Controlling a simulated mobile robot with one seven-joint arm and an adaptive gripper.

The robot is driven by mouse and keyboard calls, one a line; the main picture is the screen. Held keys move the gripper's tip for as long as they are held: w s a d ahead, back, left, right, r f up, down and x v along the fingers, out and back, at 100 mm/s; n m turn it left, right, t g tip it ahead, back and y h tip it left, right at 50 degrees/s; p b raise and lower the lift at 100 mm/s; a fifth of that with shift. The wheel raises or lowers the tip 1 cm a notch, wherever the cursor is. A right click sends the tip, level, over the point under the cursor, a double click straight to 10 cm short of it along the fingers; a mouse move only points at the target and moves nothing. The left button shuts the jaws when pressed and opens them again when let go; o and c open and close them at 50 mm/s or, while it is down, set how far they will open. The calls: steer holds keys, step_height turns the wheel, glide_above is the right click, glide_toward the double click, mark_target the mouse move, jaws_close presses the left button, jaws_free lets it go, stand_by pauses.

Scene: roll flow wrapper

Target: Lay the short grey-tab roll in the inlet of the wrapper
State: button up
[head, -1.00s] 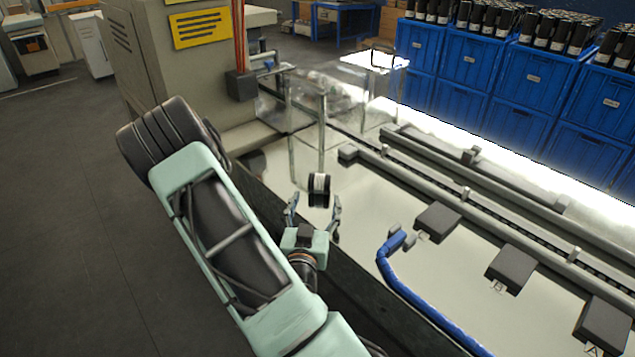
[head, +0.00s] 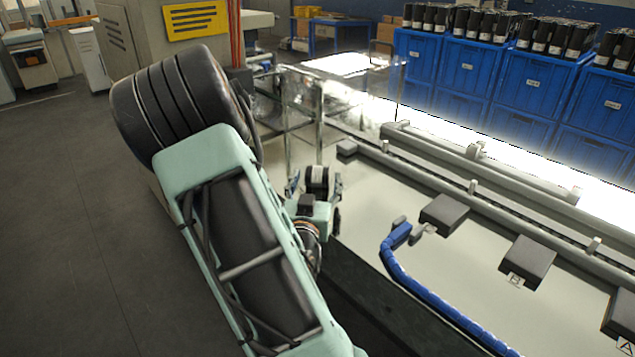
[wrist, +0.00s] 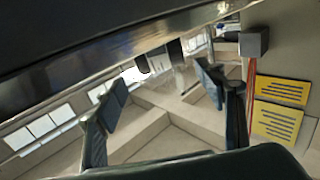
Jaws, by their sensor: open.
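A short black roll (head: 317,180) with a pale band shows near the left end of the wrapper's pale, shiny bed (head: 360,220). My gripper (head: 315,182) is open, with one finger on each side of the roll in the head view. In the wrist view the same roll (wrist: 158,57) appears small, beyond the fingertips and between their lines; my open gripper (wrist: 162,82) shows no contact with it. I cannot make out a grey tab. The gripper body hides the roll's lower part in the head view.
Clear guard panels (head: 303,110) stand just behind the gripper. A rail (head: 440,170) runs along the bed. Dark blocks (head: 527,262) and a blue hose-like piece (head: 400,240) lie to the right. Blue crates (head: 465,70) with several rolls stand behind. The bed between is bare.

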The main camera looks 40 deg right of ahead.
mark_target(317, 169)
steer(key=x, duration=0.5)
steer(key=shift+w+a, duration=0.15)
steer(key=shift+w, duration=0.05)
steer(key=shift+c, duration=0.7)
steer(key=c, duration=1.3)
